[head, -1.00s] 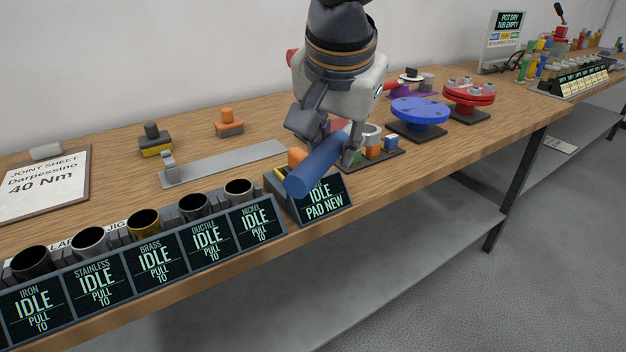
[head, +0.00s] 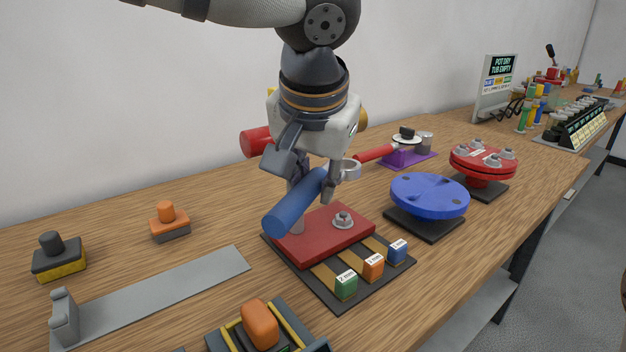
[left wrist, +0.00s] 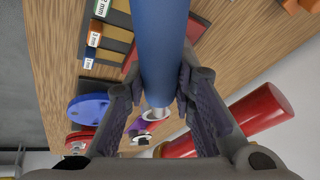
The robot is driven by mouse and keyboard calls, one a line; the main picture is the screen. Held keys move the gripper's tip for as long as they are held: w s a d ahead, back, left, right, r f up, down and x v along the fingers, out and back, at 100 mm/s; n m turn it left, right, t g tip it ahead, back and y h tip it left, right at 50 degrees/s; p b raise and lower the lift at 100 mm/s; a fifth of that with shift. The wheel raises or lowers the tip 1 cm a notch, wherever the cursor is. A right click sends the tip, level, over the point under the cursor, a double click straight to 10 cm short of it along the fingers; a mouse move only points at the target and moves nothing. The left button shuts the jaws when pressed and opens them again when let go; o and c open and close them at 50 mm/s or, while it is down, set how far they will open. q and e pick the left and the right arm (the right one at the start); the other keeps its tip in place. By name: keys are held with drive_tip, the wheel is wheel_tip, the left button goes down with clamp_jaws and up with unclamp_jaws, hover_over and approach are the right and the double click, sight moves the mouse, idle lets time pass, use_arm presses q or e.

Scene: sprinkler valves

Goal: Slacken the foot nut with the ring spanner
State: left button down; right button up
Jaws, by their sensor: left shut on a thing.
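My left gripper (head: 322,182) is shut on the blue handle (head: 296,203) of a tool. The handle tilts down toward the lower left, above a red plate (head: 318,238). A metal ring (head: 347,169), apparently the spanner's ring end, shows at the gripper's right side. The handle also fills the middle of the left wrist view (left wrist: 163,45), between the fingers (left wrist: 164,88). A metal nut (head: 343,219) sits on the red plate, below and apart from the ring. My right gripper is not in view.
Green, orange and blue labelled blocks (head: 373,266) lie in front of the red plate. A blue flange (head: 430,196) and a red flange (head: 483,164) stand to the right. A red cylinder (head: 256,141) is close behind the gripper.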

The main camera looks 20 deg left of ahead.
use_arm(q)
drive_tip(key=shift+s+r, duration=0.1)
drive_tip(key=shift+s, duration=0.05)
wheel_tip(320, 180, down, 7)
idle(0.6)
idle(0.9)
